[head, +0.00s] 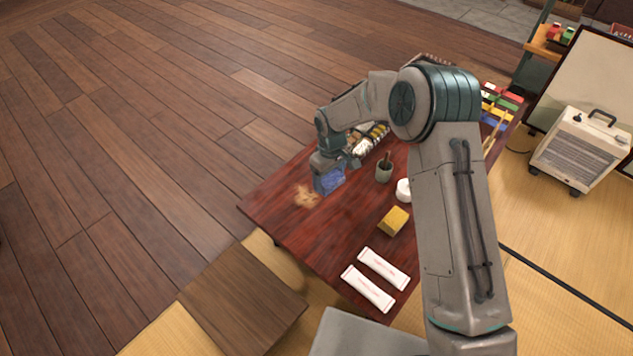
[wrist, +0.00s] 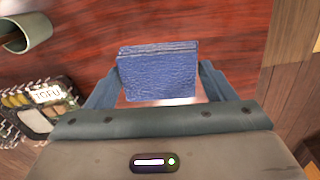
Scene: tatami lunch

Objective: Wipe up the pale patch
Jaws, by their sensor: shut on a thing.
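A pale tan patch (head: 306,196) lies on the dark red table (head: 290,225), near its left edge in the head view. My gripper (head: 326,168) is shut on a folded blue cloth (head: 329,181), just right of the patch. The cloth hangs below the fingers, close to the table top; I cannot tell whether it touches. In the wrist view the blue cloth (wrist: 158,72) sits between the two fingers (wrist: 160,85). The patch cannot be made out in the wrist view.
A grey-green cup (head: 384,173), a white round item (head: 404,190) and a yellow sponge (head: 393,221) stand right of the cloth. Two white packets (head: 384,268) lie at the near end. A packed food tray (wrist: 42,108) is beside my gripper. The table left of the sponge is clear.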

